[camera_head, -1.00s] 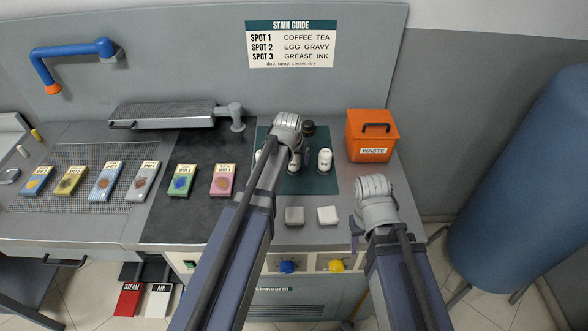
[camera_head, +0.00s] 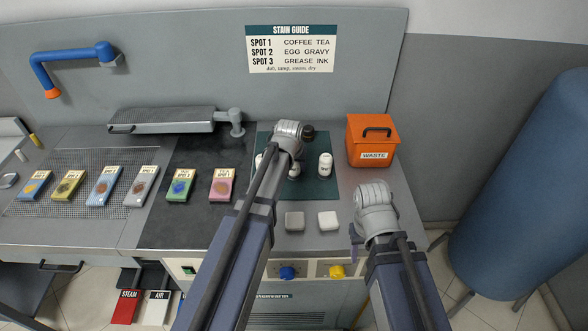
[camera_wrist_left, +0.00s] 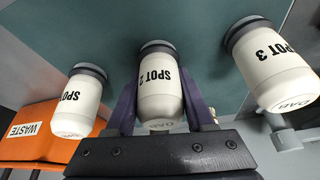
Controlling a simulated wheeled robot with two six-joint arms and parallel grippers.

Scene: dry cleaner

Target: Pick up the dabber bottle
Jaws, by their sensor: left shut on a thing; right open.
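Three white dabber bottles with dark grey collars stand in a row over the dark green mat (camera_head: 322,188). In the left wrist view the middle bottle, marked SPOT 2 (camera_wrist_left: 160,88), sits between the purple fingers of my left gripper (camera_wrist_left: 160,100), which is shut on it. I cannot tell whether it is clear of the mat. The SPOT 3 bottle (camera_wrist_left: 272,68) is at the right of that view, and another SPOT bottle (camera_wrist_left: 78,103), its number hard to read, at the left. In the head view my left arm mostly hides the held bottle. My right gripper (camera_head: 372,212) is open and apart from the bottles.
The orange waste bin (camera_head: 372,142) stands right of the mat. Several stained swatches (camera_head: 106,186) lie to the left. A blue cylinder (camera_head: 520,190) stands at the far right.

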